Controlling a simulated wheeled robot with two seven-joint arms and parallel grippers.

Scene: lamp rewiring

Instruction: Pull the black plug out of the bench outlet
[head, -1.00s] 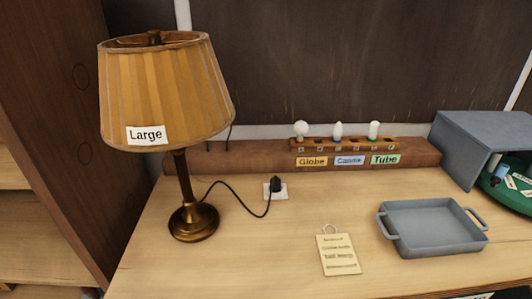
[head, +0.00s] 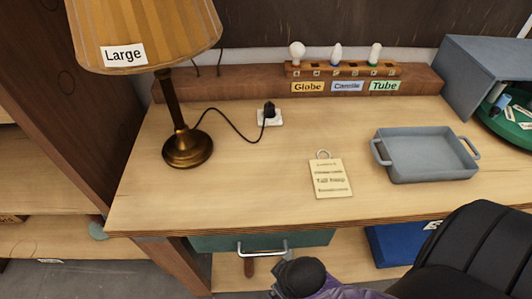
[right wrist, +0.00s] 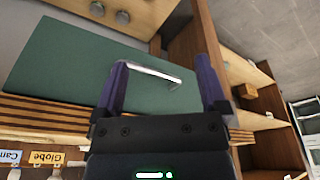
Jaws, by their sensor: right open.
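The black plug (head: 269,108) sits in the white bench outlet (head: 273,120) on the wooden bench top. Its black cord runs left to the brass lamp (head: 188,149), which has a pleated shade marked "Large". My right arm comes in at the lower right of the head view, below the bench front and well away from the plug. In the right wrist view my right gripper (right wrist: 162,66) is open and empty, with its purple fingers facing the green drawer front (right wrist: 85,70). The drawer's silver handle (right wrist: 150,70) shows between the fingers. My left gripper is out of view.
A grey tray (head: 425,165) and a tag card (head: 330,182) lie right of the outlet. A bulb rack (head: 342,70) stands behind. The green drawer (head: 305,238) is under the bench edge. Bench top around the outlet's front is clear.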

